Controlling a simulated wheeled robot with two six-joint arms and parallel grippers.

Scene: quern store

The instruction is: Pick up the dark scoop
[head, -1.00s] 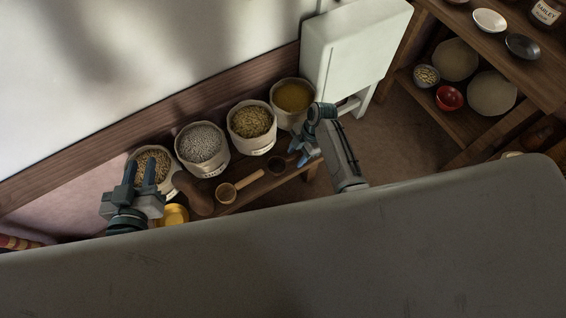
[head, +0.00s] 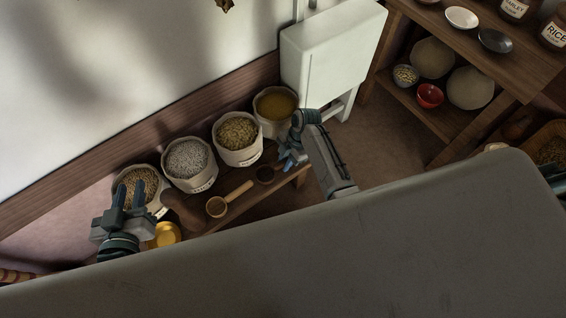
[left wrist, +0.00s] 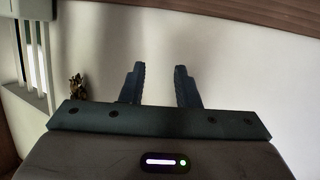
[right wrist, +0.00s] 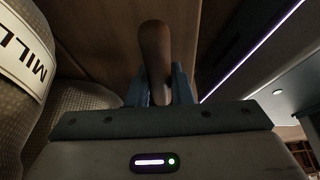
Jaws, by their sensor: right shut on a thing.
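The dark scoop (head: 265,174) is at the right end of the low wooden bench, by the sacks. My right gripper (head: 285,163) is beside it in the head view. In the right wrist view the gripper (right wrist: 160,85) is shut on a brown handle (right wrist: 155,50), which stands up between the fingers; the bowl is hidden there. I cannot tell whether the scoop is clear of the bench. My left gripper (head: 130,194) is open and empty at the left, over the leftmost sack in the picture; its parted fingers also show in the left wrist view (left wrist: 160,85).
A light wooden scoop (head: 217,207) lies on the bench (head: 290,187) left of the dark one. Open grain sacks (head: 189,160) stand behind in a row. A yellow vessel (head: 166,234) is near my left gripper. A white cabinet (head: 330,55) and shelves (head: 470,50) stand right.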

